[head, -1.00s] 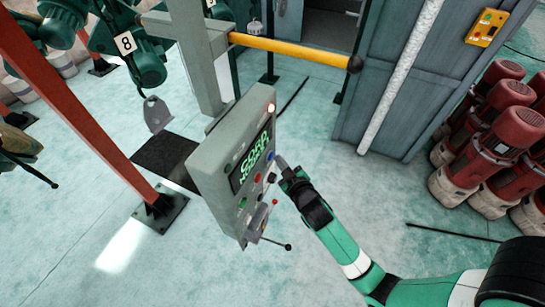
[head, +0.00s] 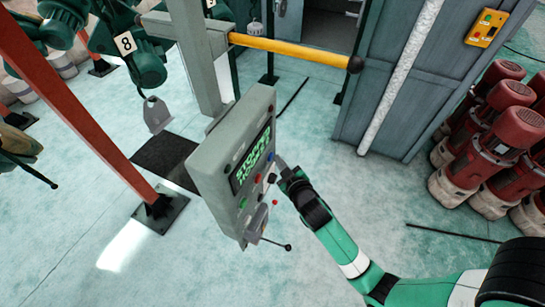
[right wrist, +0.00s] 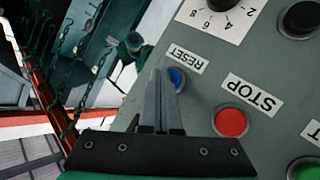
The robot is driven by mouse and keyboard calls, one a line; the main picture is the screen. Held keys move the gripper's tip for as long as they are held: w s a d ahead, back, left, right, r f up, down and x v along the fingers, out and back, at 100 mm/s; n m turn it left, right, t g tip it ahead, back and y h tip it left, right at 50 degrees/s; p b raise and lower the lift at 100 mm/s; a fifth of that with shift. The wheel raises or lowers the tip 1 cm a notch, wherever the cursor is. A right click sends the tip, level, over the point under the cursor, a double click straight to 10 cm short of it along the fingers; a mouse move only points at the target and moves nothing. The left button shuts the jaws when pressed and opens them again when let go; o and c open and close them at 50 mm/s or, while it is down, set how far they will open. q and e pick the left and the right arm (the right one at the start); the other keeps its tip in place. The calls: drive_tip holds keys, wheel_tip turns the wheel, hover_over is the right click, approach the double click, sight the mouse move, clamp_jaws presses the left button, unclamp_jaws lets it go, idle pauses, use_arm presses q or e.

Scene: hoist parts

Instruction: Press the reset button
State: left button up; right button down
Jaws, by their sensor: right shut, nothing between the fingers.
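A grey control box (head: 207,165) stands tilted in the middle of the head view, with a green-lettered display (head: 250,160) on its face. The blue reset button (head: 270,157) is on its right side. In the right wrist view the blue button (right wrist: 177,76) sits beside the RESET label (right wrist: 185,57), partly hidden by my fingers. My right gripper (head: 281,165) is shut and empty, its tips (right wrist: 164,76) at the button. I cannot tell whether they touch it. My left gripper is not in view.
A red STOP button (right wrist: 230,122), a green button (right wrist: 305,170) and a dial (right wrist: 218,8) are close by on the panel. A lever with a dark knob (head: 288,247) sticks out below. A yellow bar (head: 290,49) runs behind. Red motors (head: 515,140) stand at right.

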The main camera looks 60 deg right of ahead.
drive_tip(key=shift+s, duration=0.65)
drive_tip(key=shift+s+d+p, duration=0.15)
drive_tip(key=shift+s+p, duration=0.65)
drive_tip(key=shift+s, duration=0.45)
drive_tip(key=shift+s+d+p, duration=0.15)
drive_tip(key=shift+s+p, duration=0.6)
drive_tip(key=shift+s, duration=0.5)
